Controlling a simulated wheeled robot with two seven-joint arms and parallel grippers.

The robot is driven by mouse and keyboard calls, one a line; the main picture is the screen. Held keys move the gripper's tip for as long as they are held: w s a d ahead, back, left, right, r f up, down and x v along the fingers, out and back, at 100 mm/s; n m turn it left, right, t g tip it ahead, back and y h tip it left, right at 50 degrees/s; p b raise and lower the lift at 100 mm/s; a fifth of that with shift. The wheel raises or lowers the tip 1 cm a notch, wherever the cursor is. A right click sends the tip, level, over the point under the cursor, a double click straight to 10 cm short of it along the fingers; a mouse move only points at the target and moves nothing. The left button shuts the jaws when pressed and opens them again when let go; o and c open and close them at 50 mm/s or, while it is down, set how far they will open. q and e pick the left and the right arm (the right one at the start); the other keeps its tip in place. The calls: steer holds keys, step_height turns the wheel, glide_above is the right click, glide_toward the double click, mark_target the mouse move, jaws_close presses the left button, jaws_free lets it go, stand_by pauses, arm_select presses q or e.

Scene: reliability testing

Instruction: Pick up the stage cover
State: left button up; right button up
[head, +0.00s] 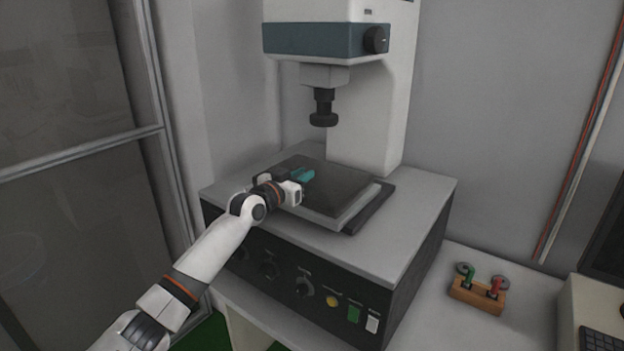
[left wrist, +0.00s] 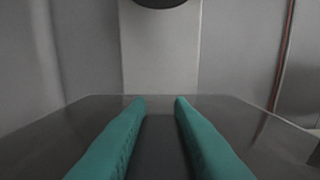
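The stage cover looks like the dark flat square plate (head: 338,187) with a lighter edge on the machine's stage; I cannot tell whether it is a separate piece from the stage. It also shows in the left wrist view as a dark glossy surface (left wrist: 250,125). My left gripper (head: 306,175) is over the plate's left part, its teal fingers low and pointing across it. In the left wrist view its two fingers (left wrist: 160,102) are apart with nothing between them. Whether they touch the plate cannot be told. My right gripper is not in view.
The machine's white column (head: 375,120) and black spindle (head: 323,108) stand behind and above the plate. The base (head: 425,193) has knobs and buttons in front. A wooden block with red and green parts (head: 478,292) sits on the table at right, near a keyboard (head: 597,341).

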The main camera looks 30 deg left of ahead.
arm_select(q)
jaws_close()
steer(key=shift+r, duration=0.1)
